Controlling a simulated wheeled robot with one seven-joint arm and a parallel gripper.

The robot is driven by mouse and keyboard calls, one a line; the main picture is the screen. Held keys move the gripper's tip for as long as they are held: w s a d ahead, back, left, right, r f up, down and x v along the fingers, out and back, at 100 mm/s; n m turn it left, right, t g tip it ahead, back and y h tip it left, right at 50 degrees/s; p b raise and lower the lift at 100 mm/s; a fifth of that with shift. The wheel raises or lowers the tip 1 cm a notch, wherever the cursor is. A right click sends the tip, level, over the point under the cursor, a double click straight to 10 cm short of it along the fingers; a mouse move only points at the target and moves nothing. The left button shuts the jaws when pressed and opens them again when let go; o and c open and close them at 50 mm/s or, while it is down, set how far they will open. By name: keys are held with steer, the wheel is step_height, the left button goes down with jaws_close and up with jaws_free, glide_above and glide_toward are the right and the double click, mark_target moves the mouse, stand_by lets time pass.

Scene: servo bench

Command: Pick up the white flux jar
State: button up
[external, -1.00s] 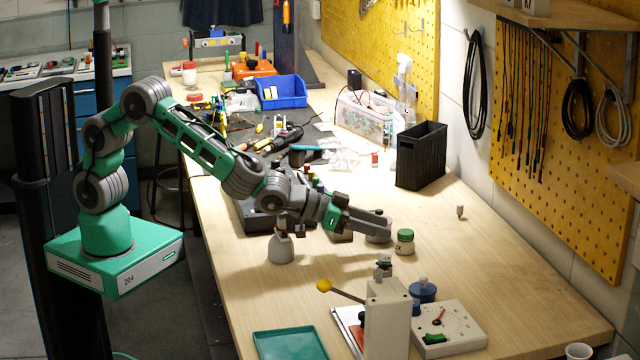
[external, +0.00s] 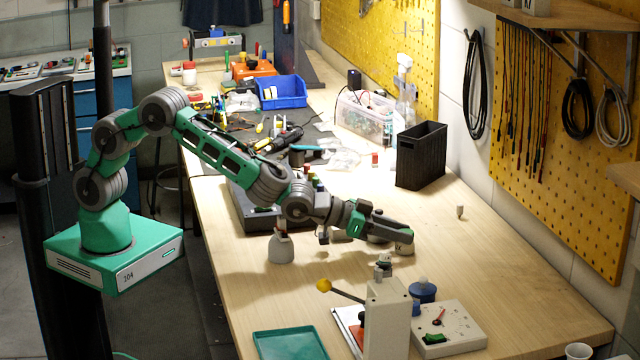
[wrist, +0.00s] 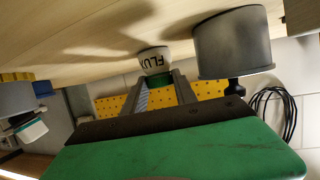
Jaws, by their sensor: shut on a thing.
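The white flux jar (wrist: 153,58) has a dark "FLUX" label and a green lid. It appears upside down in the wrist view, its base at the bench surface. My gripper (wrist: 163,86) is shut on it, with a finger on each side around the lid. In the external view my gripper (external: 406,237) comes in from the left over the jar (external: 405,249) and hides its lid and most of its body. Only a pale lower part shows. I cannot tell any gap between jar and bench.
A grey cylinder (wrist: 235,42) stands close beside the jar. A black bin (external: 420,157) is behind. A lever press (external: 387,315), a blue-capped container (external: 423,291) and a dial box (external: 450,330) stand in front. The bench to the right is mostly clear.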

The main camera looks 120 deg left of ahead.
jaws_close()
